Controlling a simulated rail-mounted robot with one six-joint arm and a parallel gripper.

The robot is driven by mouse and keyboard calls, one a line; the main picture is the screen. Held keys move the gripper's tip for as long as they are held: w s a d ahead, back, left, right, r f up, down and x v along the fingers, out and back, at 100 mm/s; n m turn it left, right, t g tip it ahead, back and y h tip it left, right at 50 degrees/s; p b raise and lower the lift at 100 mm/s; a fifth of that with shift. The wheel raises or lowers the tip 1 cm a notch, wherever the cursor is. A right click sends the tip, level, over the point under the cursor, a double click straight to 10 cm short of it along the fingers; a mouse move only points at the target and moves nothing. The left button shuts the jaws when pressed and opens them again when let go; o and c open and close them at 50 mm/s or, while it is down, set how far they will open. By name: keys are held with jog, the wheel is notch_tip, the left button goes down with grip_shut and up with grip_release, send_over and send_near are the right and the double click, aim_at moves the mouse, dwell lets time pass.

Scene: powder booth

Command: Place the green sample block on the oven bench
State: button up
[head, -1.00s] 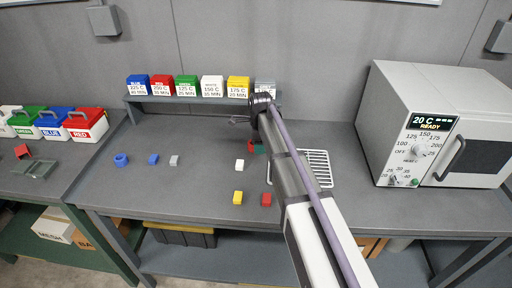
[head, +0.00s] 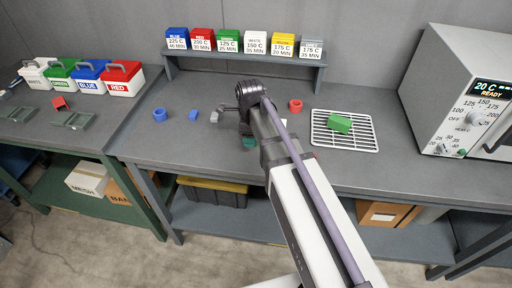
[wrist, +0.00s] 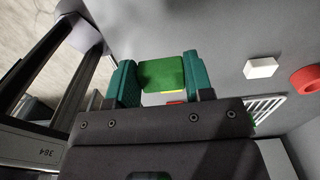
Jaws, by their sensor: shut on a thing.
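My gripper (wrist: 161,80) has green jaws shut on a green block (wrist: 161,72) in the wrist view. In the head view my gripper (head: 249,142) is over the front middle of the oven bench (head: 385,176), and my arm hides the held block. I cannot tell whether the held block touches the bench top. A second green block (head: 340,123) lies on the wire rack (head: 345,144) on the bench, right of my gripper.
The oven (head: 462,95) stands at the bench's right. A red ring (head: 295,105) and a white block (wrist: 262,67) are near my gripper. Blue ring (head: 160,115), blue block (head: 193,115) and grey block (head: 214,117) lie left. Labelled bins (head: 228,40) stand on a shelf behind.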

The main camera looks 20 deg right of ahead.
aim_at(251, 154)
notch_tip(251, 154, down, 7)
jog(key=b, duration=0.5)
jog(key=shift+r+p, duration=0.3)
jog(key=shift+f, duration=0.2)
jog(key=o, duration=0.9)
jog(key=shift+o, duration=0.2)
jog(key=shift+r, duration=0.1)
